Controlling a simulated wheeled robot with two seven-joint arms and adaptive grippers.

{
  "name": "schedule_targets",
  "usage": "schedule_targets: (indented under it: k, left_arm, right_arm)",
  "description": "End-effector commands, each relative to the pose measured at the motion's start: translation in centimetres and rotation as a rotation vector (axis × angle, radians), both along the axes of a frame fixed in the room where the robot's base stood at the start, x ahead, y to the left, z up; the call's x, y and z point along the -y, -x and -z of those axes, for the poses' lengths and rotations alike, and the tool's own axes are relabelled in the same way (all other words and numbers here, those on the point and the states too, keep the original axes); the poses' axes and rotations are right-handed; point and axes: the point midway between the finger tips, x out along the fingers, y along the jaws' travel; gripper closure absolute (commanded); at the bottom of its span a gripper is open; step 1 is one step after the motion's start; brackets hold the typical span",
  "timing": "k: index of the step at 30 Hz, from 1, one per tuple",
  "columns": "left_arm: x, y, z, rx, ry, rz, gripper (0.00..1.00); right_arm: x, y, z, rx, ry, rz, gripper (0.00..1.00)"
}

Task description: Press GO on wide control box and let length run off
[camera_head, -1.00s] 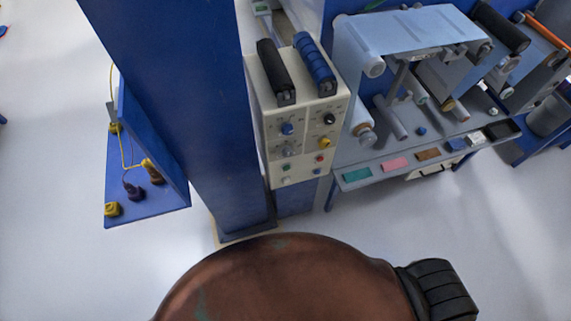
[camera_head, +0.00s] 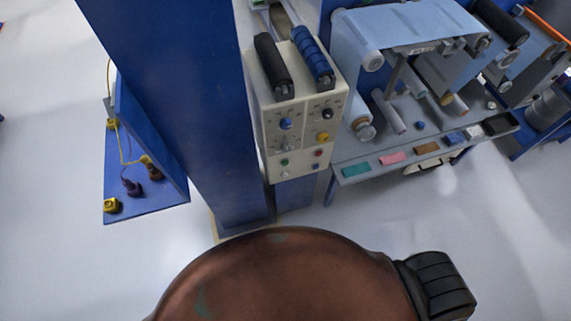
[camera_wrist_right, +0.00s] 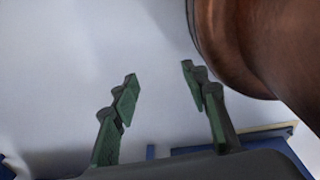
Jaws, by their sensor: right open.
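The cream control box (camera_head: 301,134) stands beside a blue column in the head view. Its front carries blue, black and yellow knobs, with small green, red and pale buttons low down; the lettering is too small to read. A black roller (camera_head: 273,65) and a blue roller (camera_head: 313,55) lie on its top. A film web (camera_head: 405,27) runs over the rollers of the machine to its right. My right gripper (camera_wrist_right: 160,75) shows in the right wrist view, open and empty, away from the box. My left gripper is not in view.
A blue column (camera_head: 185,100) stands just left of the box. A blue panel (camera_head: 147,198) with yellow and dark plugs and cables is further left. A grey shelf (camera_head: 385,165) with coloured pads juts out on the right. The pale floor (camera_head: 50,260) is clear.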

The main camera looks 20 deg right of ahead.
Motion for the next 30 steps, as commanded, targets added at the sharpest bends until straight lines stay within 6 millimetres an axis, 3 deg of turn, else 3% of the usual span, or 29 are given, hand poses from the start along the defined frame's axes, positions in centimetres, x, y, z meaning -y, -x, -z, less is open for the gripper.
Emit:
schedule_targets:
  k: [17, 30]
  left_arm:
    - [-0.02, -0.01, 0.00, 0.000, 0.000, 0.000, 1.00]
    - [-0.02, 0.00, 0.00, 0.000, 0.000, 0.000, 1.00]
  right_arm:
    - [-0.01, 0.02, 0.00, 0.000, 0.000, 0.000, 1.00]
    - [0.01, 0.05, 0.00, -0.001, 0.000, 0.000, 1.00]
